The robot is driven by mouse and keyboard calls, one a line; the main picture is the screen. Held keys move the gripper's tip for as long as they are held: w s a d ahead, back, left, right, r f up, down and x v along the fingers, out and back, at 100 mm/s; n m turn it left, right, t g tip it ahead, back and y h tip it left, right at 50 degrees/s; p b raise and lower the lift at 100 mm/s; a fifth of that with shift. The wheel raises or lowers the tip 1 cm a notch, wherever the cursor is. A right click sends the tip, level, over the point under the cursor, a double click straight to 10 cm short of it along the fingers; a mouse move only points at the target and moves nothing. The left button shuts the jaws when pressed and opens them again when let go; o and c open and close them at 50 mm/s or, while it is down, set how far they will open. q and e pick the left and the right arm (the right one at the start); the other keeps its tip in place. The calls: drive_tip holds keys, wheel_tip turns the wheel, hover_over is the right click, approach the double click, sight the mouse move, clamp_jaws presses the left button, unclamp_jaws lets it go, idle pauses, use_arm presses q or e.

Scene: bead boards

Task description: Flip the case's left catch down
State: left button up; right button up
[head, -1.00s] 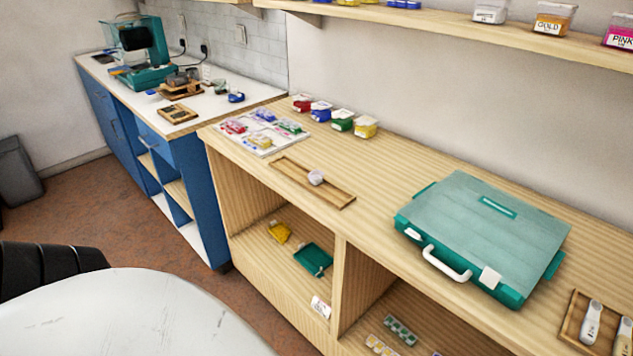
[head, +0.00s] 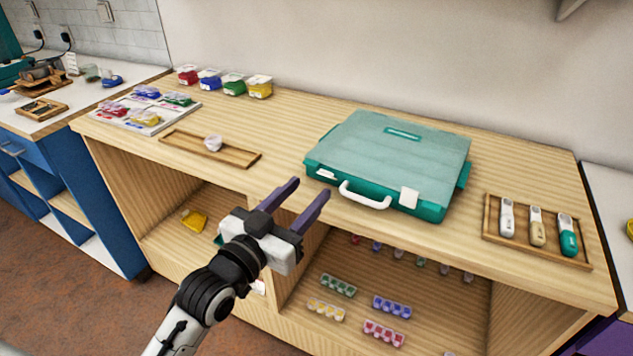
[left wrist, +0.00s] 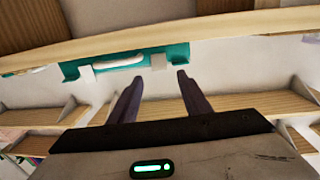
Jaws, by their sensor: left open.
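The teal case (head: 385,150) lies closed on the wooden bench, its front side towards me. Its white left catch (head: 327,174) sits at the front left and seems to stick outward. The white right catch (head: 409,197) looks larger, against the front edge. A white handle (head: 363,196) is between them. My left gripper (head: 310,188) is open and empty, its fingers pointing towards the case's front left. In the upside-down left wrist view the left catch (left wrist: 158,62) appears just beyond and between the fingertips (left wrist: 160,76), apparently not touched. My right gripper is out of view.
A wooden tray (head: 488,230) with several pen-like tools is right of the case. A narrow tray (head: 185,147) with a small white pot is on the left. Bead boxes (head: 235,85) stand behind. The bench's front edge and open shelves lie below my gripper.

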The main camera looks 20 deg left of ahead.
sight(328, 174)
use_arm(q)
drive_tip(key=shift+w+d, duration=0.15)
drive_tip(key=shift+w, duration=1)
drive_tip(key=shift+w+d, duration=0.15)
drive_tip(key=shift+w, duration=1)
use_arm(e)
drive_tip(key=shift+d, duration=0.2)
use_arm(q)
drive_tip(key=shift+c, duration=0.2)
